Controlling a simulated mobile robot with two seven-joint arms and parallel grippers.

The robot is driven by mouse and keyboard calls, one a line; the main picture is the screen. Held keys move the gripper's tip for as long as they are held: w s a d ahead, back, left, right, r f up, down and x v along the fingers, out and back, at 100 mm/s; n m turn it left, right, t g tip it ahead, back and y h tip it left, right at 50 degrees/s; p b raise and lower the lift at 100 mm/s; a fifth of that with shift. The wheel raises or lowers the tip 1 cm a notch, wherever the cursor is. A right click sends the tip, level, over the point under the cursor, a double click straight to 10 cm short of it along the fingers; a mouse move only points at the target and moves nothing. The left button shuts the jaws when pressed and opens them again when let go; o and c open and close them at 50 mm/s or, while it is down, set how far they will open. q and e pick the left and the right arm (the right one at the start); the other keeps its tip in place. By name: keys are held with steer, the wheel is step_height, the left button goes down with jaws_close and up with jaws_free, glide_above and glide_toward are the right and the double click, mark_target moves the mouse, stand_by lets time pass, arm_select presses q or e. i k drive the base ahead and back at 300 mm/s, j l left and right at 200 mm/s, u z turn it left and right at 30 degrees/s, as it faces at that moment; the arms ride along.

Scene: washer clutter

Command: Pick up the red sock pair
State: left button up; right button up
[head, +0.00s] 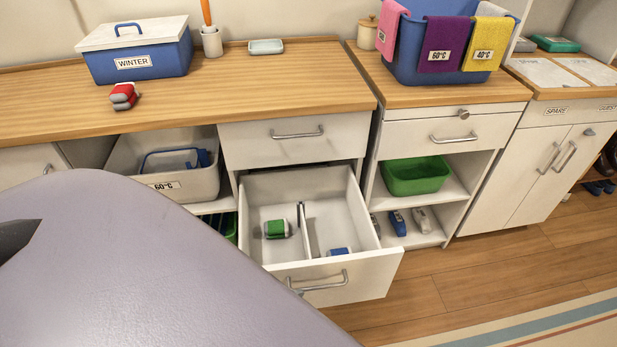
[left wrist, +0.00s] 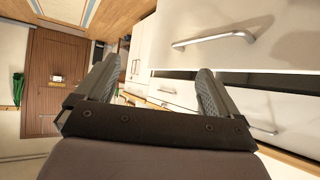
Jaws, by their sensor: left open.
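The red sock pair (head: 123,96) is a small rolled bundle, red with a grey-white band. In the head view it lies on the wooden countertop, in front of the blue WINTER box. My left gripper (left wrist: 155,85) shows in the left wrist view with its two fingers wide apart and nothing between them. It is near white drawer fronts with metal handles, and the red sock pair is not in that view. My right gripper is not in view.
An open drawer (head: 357,264) juts out below the counter, holding a green sock pair (head: 277,229) and a blue one (head: 339,251) either side of a divider. The counter's middle is clear.

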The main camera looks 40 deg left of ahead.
mark_target(123, 95)
steer(key=u, duration=2.3)
steer(key=j+z, duration=0.1)
steer(key=z, duration=0.25)
steer(key=i+j+z, duration=0.15)
steer(key=z, duration=0.25)
steer(key=j+z, duration=0.1)
steer(key=z, duration=0.25)
steer(key=i+j+z, duration=0.1)
steer(key=j+z, duration=0.4)
steer(key=j, duration=0.25)
steer(key=j+z, duration=0.2)
steer(key=j, duration=0.6)
